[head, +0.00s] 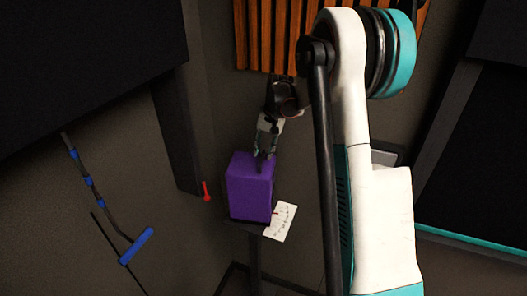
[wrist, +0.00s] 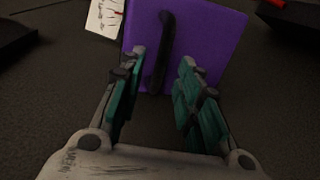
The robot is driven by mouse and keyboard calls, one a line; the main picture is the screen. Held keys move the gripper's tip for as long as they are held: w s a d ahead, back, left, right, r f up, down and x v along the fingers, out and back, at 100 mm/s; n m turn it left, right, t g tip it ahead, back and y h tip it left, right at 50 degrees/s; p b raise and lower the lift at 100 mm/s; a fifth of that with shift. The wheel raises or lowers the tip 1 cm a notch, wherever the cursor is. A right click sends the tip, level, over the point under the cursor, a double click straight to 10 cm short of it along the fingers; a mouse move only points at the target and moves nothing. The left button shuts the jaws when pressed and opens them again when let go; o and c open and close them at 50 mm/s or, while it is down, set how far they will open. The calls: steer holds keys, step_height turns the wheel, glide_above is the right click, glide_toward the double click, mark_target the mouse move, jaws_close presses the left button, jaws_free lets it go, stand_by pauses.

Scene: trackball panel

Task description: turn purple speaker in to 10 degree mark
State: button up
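The purple speaker (head: 249,193) stands upright on a small dark stand in the head view. A white card with a marked scale (head: 281,221) lies beside its base on the right, with a small red pointer near the speaker's edge. In the wrist view the purple speaker (wrist: 213,38) fills the upper middle, with a black handle (wrist: 166,45) on its top. My gripper (wrist: 163,62) is open, its fingers apart on either side of the handle. In the head view my gripper (head: 266,152) is at the speaker's top. Whether a finger touches the handle cannot be told.
A red object (head: 206,192) is on the wall or panel left of the speaker. A blue-handled tool (head: 136,246) is at the lower left. Wooden slats (head: 268,35) cover the wall behind. Dark panels stand at both sides.

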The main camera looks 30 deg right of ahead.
steer(key=shift+a+f, duration=0.15)
steer(key=shift+f, duration=0.5)
jaws_close()
steer(key=shift+s+a+f+m+b, duration=0.15)
steer(key=shift+s+a+m+b, duration=0.15)
steer(key=shift+m+b, duration=0.65)
steer(key=shift+s+a+r+m+t+h+b, duration=0.15)
steer(key=shift+m+b, duration=0.15)
steer(key=shift+m, duration=0.35)
steer(key=shift+s+a+r+m+t+h+b, duration=0.15)
steer(key=shift+m+b, duration=0.1)
steer(key=shift+m, duration=0.35)
steer(key=shift+f, duration=0.1)
jaws_free()
